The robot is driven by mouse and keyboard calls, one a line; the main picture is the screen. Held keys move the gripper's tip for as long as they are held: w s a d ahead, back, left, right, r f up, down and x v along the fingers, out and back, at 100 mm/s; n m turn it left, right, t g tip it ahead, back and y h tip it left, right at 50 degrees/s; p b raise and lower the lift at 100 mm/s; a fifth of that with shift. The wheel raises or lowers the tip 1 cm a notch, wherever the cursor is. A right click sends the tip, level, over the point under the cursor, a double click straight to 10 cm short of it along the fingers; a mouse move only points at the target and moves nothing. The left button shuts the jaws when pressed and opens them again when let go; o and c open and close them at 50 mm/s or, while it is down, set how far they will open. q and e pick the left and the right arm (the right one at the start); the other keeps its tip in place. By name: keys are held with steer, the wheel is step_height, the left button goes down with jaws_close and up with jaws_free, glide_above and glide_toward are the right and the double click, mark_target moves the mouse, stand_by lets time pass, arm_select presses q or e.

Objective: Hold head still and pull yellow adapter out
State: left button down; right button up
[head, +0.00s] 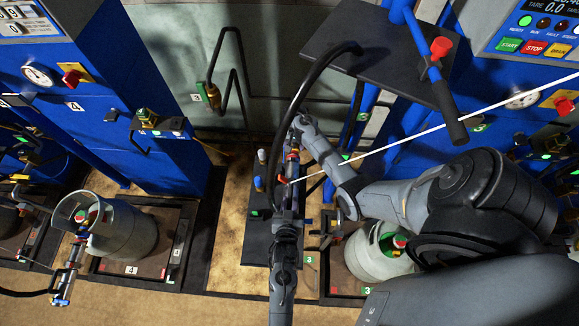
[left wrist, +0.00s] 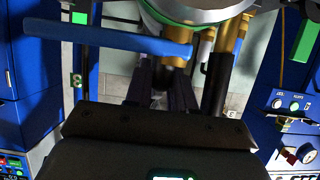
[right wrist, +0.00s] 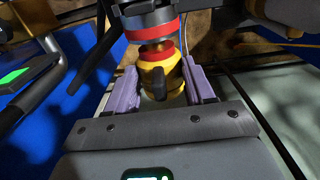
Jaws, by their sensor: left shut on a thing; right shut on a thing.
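The yellow adapter (right wrist: 172,72) shows in the right wrist view, with a black knob on its front and a red ring above. My right gripper (right wrist: 160,88) has its purple fingers on both sides of the adapter. The head (right wrist: 148,28), grey with a red band, sits directly above it; I cannot tell if the two are still joined. In the left wrist view my left gripper (left wrist: 168,95) is shut around a brass-and-black stem of the head (left wrist: 178,58), below a blue lever (left wrist: 115,38). In the head view my left gripper (head: 287,218) is below and my right gripper (head: 297,138) above; the adapter is small there.
A black hose (head: 308,78) arcs down beside the grippers from the dark shelf (head: 348,40). A white cable (head: 440,127) crosses at right. Gas cylinders stand on scales at left (head: 128,238) and right (head: 368,262). Blue cabinets flank the space.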

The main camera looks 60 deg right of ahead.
steer(key=w+d, duration=0.2)
steer(key=d, duration=0.3)
steer(key=shift+w+d, duration=0.25)
steer(key=shift+w, duration=0.15)
stand_by(0.7)
steer(key=shift+d, duration=0.1)
stand_by(0.4)
step_height(320, 180, up, 10)
stand_by(1.0)
arm_select(q)
steer(key=c, duration=0.9)
jaws_free()
